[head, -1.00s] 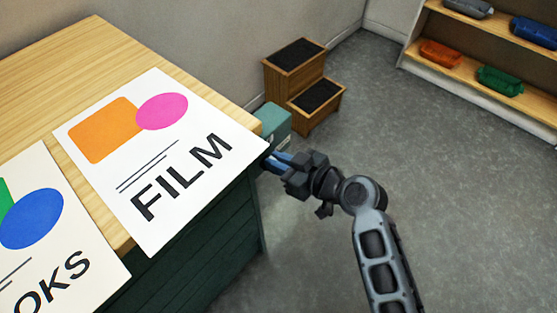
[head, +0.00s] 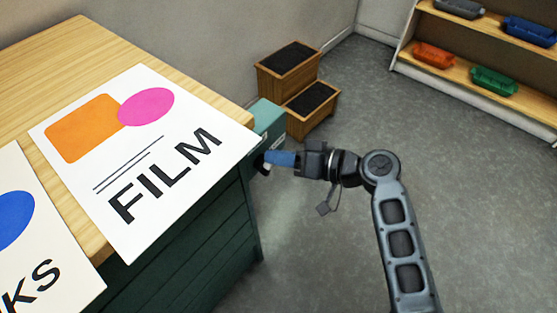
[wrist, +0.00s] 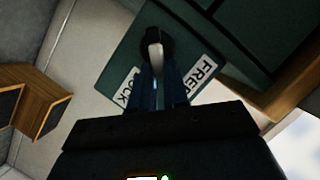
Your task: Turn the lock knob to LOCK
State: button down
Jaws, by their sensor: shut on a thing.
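The lock knob (wrist: 153,46) shows in the wrist view as a dark round boss with a pale lever, on a dark green panel. A white LOCK label (wrist: 125,88) lies to its left, partly hidden by my fingers, and a white FREE label (wrist: 200,76) to its right. The lever points down between the two labels. My gripper (wrist: 158,82) is shut on the lever. In the head view my gripper (head: 272,158) points left with its blue fingers at the cabinet's side; the knob there is mostly hidden.
The wooden-topped green cabinet (head: 215,235) carries a FILM poster (head: 190,150) overhanging its edge. A teal box (head: 268,120) juts out beside it. A wooden step stool (head: 290,85) stands behind. Shelves with trays (head: 490,60) are at the upper right. The grey floor between is clear.

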jog(key=m+y+b, duration=0.1)
jog(key=m, duration=0.1)
jog(key=f+m+y+b, duration=0.1)
jog(key=m, duration=0.2)
jog(key=w+f+m+g+y+b, duration=0.1)
jog(key=m, duration=0.1)
jog(key=shift+f+y+b, duration=0.1)
jog(key=shift+y+b, duration=0.2)
jog(key=shift+b, duration=0.05)
jog(key=shift+m, duration=0.4)
jog(key=c, duration=1.1)
grip_release()
jog(key=shift+c, duration=0.2)
jog(key=shift+a+f, duration=0.1)
jog(key=v, duration=0.8)
